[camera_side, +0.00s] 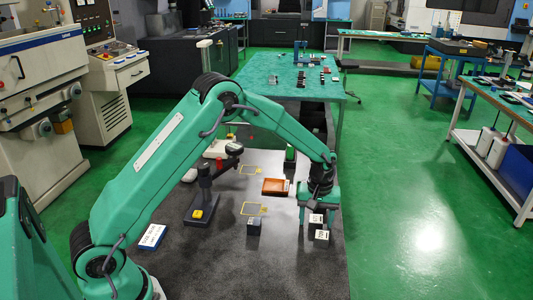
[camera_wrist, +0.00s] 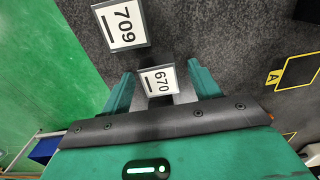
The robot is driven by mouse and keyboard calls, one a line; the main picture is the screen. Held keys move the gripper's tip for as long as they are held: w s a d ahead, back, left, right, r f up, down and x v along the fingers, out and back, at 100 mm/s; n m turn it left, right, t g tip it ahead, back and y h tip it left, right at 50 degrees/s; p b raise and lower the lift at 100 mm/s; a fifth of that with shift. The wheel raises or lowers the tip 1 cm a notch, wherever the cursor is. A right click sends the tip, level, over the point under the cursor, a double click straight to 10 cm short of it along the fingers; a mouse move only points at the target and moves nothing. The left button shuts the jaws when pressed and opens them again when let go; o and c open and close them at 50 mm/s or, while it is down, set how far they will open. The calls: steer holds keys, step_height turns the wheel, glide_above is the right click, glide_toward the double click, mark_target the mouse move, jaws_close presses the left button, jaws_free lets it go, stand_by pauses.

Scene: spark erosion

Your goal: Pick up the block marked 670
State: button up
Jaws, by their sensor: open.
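The block marked 670 (camera_wrist: 160,82) lies between the two fingers of my gripper (camera_wrist: 164,86) in the wrist view, with its white label facing the camera. The fingers are open, one on each side of it. I cannot tell whether either finger touches it. In the side view my gripper (camera_side: 318,213) is low over the table's right edge, with a small white-topped block (camera_side: 316,219) between its fingers. The block marked 709 (camera_wrist: 121,25) is close by, above the 670 block in the wrist view. In the side view it is the nearer white-topped block (camera_side: 322,235).
A red-brown box (camera_side: 276,187) lies behind. A black stand (camera_side: 203,195) is further left. The table edge drops to green floor (camera_side: 410,235) on the right.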

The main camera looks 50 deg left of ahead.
mark_target(316, 218)
steer(key=c, duration=1.3)
steer(key=shift+r, duration=0.1)
steer(key=shift+r, duration=0.8)
step_height(316, 218, up, 2)
steer(key=shift+w+r, duration=0.1)
steer(key=shift+r, duration=0.05)
steer(key=s+d+r, duration=0.2)
steer(key=d, duration=0.1)
steer(key=s+d+r, duration=0.2)
steer(key=d, duration=0.1)
steer(key=s+d+r, duration=0.2)
steer(key=d+r, duration=0.1)
steer(key=shift+s+d, duration=0.3)
steer(key=shift+s, duration=0.1)
